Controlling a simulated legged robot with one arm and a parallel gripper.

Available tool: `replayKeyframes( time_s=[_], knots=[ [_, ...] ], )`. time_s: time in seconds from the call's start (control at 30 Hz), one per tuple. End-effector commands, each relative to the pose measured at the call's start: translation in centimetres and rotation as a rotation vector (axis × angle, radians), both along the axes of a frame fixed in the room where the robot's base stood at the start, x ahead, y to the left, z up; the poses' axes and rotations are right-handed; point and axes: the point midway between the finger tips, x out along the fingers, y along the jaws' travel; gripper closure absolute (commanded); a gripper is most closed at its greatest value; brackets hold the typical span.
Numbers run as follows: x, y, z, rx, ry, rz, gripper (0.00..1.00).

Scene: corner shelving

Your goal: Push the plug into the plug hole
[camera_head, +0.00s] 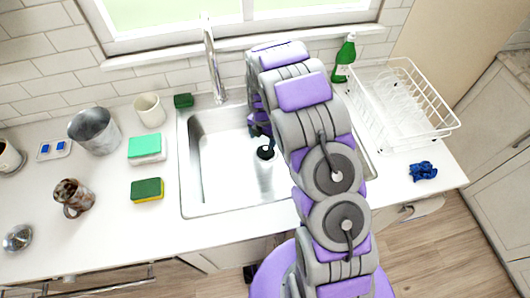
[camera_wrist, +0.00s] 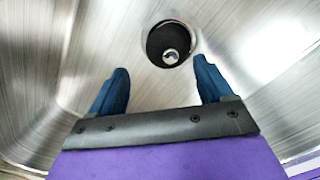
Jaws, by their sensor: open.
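The plug (camera_wrist: 157,41) is a black disc with a small silvery knob in its middle. In the wrist view it sits at the plug hole, whose bright metal rim (camera_wrist: 195,40) shows on its right side. I cannot tell how deep the plug sits. My gripper (camera_wrist: 161,66) is open, with its two blue fingers apart and nothing between them; the plug lies just beyond the fingertips. In the head view the black plug (camera_head: 265,153) is on the floor of the steel sink, just below my gripper (camera_head: 259,133), which is partly hidden by my arm.
The sink's steel walls (camera_head: 192,165) surround my gripper. The tap (camera_head: 212,60) stands behind the sink. A green bottle (camera_head: 345,58) and a white dish rack (camera_head: 433,123) are on the right. Sponges (camera_head: 147,189), a white cup (camera_head: 149,110) and a metal pot (camera_head: 94,132) are on the left counter.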

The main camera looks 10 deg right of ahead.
Motion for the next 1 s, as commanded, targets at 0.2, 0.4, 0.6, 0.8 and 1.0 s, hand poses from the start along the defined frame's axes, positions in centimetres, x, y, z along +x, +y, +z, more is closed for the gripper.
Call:
replayKeyframes(
  time_s=[0.2, 0.4, 0.6, 0.8, 1.0],
  knots=[
    [-0.1, 0.0, -1.0, 0.000, 0.000, -0.001, 0.20],
    [-0.6, -0.3, -3.6, 0.000, 0.004, -0.002, 0.20],
    [-0.5, -0.2, -5.7, 0.001, 0.001, -0.002, 0.20],
    [-0.5, -0.2, -5.6, 0.001, 0.000, -0.002, 0.20],
    [-0.5, -0.2, -5.6, 0.001, 0.000, -0.001, 0.39]
  ],
)
